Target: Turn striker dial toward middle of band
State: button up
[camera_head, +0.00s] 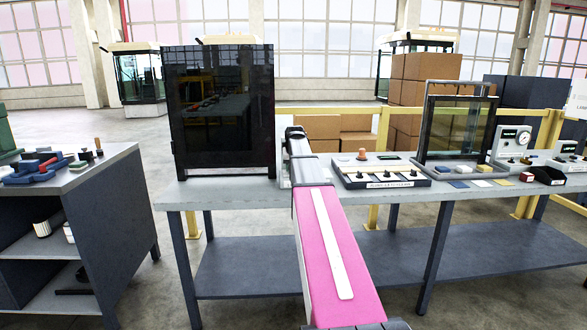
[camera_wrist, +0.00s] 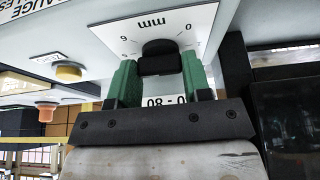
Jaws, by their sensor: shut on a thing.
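In the wrist view, a black dial knob (camera_wrist: 158,58) sits on a white scale plate (camera_wrist: 190,25) marked "mm", with 0 and 6 at its ends; the lettering appears upside down. My gripper (camera_wrist: 160,70) has green fingers, one on each side of the knob, and is shut on it. The knob's pointer and any band on the scale cannot be made out. A plate reading "0 - 08", partly covered, lies behind the fingers. In the head view, my pink arm reaches to the bench and hides the dial and my gripper.
In the head view, a dark upright panel (camera_head: 220,110) stands left of my arm on the bench (camera_head: 235,190). A keyed board (camera_head: 385,180) and framed glass (camera_head: 450,130) stand right.

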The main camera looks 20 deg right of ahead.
jog(key=o, duration=0.9)
jog(key=v, duration=1.1)
jog(key=shift+s+f, duration=0.1)
